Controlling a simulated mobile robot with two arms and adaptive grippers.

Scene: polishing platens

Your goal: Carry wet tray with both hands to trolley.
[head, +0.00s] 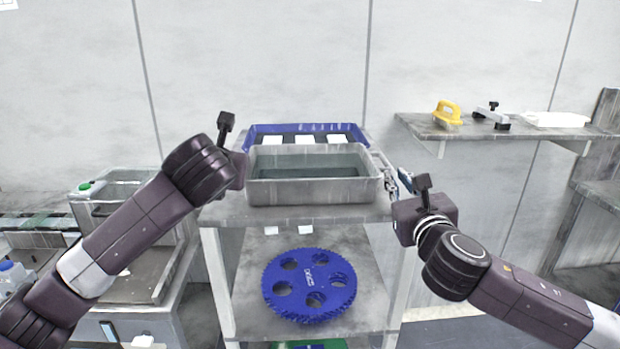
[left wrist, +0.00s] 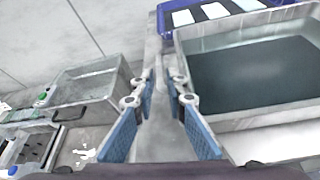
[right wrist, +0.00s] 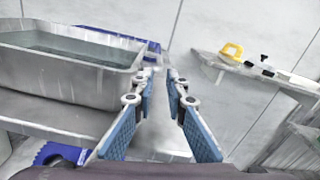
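The wet tray is a grey metal tray (head: 265,190) with dark water in it, level on the top of a grey stand (head: 225,214). It also shows at right in the left wrist view (left wrist: 250,128) and at left in the right wrist view (right wrist: 60,78). My left gripper (left wrist: 161,80) is open and empty beside the tray's left end; its fingers are hidden in the head view. My right gripper (head: 396,180) is open and empty beside the tray's right end, also seen in the right wrist view (right wrist: 162,78). I cannot tell which structure is the trolley.
A blue tray (head: 252,131) with white pieces sits right behind the wet tray. A blue toothed disc (head: 310,285) lies on the lower shelf. A grey basin (head: 90,205) stands at left. A wall shelf (head: 425,126) at right holds a yellow-handled tool (head: 447,113).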

